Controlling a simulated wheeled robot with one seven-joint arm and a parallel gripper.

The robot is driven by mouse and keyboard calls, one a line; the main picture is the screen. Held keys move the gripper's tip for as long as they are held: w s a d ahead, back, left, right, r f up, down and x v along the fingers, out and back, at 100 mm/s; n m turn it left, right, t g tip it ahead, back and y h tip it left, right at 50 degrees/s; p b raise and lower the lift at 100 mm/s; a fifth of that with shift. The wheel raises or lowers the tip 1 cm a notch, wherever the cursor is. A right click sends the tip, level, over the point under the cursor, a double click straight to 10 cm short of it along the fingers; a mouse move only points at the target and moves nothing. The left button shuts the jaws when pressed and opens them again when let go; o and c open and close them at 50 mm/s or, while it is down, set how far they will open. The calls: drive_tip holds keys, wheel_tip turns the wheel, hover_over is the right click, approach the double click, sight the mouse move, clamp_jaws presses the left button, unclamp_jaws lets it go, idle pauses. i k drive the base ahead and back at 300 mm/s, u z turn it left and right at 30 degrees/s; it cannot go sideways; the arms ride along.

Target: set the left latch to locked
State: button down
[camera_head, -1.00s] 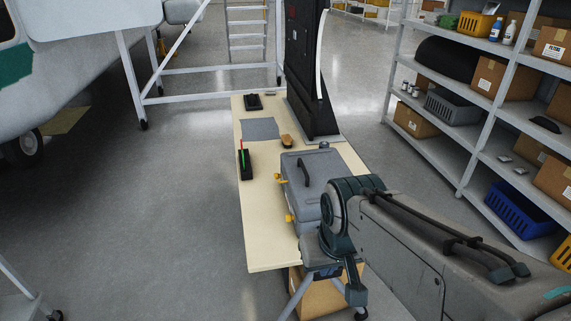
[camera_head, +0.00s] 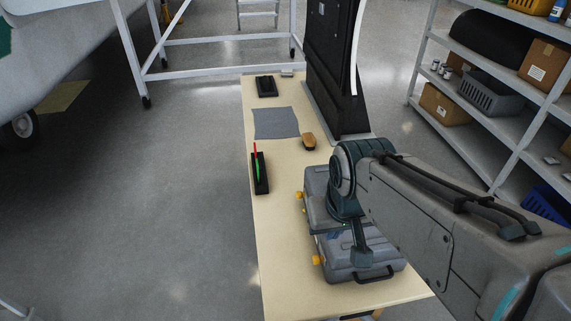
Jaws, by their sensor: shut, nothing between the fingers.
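A grey case (camera_head: 388,268) stands on the table, partly hidden behind my arm. Two small yellow latches stick out from its left side: a far latch (camera_head: 299,195) and a near latch (camera_head: 317,260). Whether either latch is locked is too small to tell. A dark handle (camera_head: 375,274) shows at the case's near end. My arm reaches in from the right and bends down over the case.
The pale table (camera_head: 285,285) is clear left of the case. A black holder (camera_head: 260,178) with red and green sticks, a brown-topped brush (camera_head: 309,141), a grey cloth (camera_head: 276,123) and a tall black panel (camera_head: 335,75) stand farther back. Shelves (camera_head: 480,130) are at right.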

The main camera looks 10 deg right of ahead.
sight(300, 194)
drive_tip(key=z, duration=0.4)
drive_tip(key=k, duration=1.15)
drive_tip(key=i, duration=0.35)
drive_tip(key=z, duration=0.1)
